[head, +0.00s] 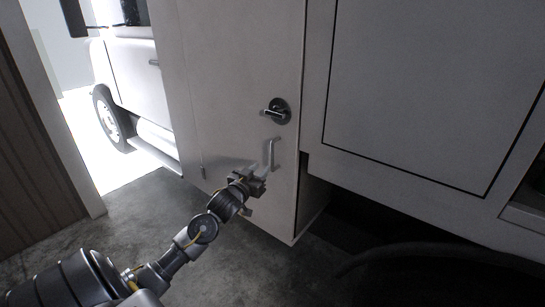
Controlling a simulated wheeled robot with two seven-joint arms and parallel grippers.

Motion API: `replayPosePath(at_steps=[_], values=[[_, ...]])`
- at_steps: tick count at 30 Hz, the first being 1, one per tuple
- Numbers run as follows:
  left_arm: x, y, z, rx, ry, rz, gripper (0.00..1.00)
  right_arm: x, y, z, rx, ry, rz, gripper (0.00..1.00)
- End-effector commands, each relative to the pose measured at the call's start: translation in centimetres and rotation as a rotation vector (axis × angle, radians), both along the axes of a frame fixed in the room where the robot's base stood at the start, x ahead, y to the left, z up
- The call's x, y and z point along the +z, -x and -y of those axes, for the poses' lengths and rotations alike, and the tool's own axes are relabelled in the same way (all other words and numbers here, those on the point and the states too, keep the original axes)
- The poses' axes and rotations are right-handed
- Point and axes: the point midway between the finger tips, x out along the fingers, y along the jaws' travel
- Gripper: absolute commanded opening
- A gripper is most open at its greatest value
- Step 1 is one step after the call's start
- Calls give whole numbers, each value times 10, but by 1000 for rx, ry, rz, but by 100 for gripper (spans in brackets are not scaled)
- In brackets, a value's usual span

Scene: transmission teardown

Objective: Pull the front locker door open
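The front locker door (235,70) is a tall pale panel in the middle of the head view. It has a round dark latch with a lever (276,111) and, below it, a slim upright pull handle (272,154) near its right edge. I cannot tell if the door stands slightly ajar. My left gripper (262,172) is at the lower left of the pull handle, close to it. Its fingers are small and blend with the pale door, so contact and opening are unclear. My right gripper is out of view.
A larger pale panel (425,80) with a dark seam is on the right, above a dark recess. A dark hose or rim (430,252) curves at lower right. Concrete floor (140,215) is open at left. A white truck (130,80) stands outside the doorway.

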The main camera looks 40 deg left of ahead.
Motion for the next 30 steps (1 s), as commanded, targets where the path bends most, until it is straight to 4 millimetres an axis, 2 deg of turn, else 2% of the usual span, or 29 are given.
replayPosePath(at_steps=[9,15,20,28,30], values=[[4,-59,-13,1,0,0,30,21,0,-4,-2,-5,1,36],[2,-83,-18,1,1,-1,30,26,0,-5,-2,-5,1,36],[0,-91,-20,0,0,-2,30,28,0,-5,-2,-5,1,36],[-1,-92,-20,0,-1,-2,30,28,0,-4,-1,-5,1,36],[0,-92,-20,0,-1,-2,22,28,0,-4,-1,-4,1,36]])
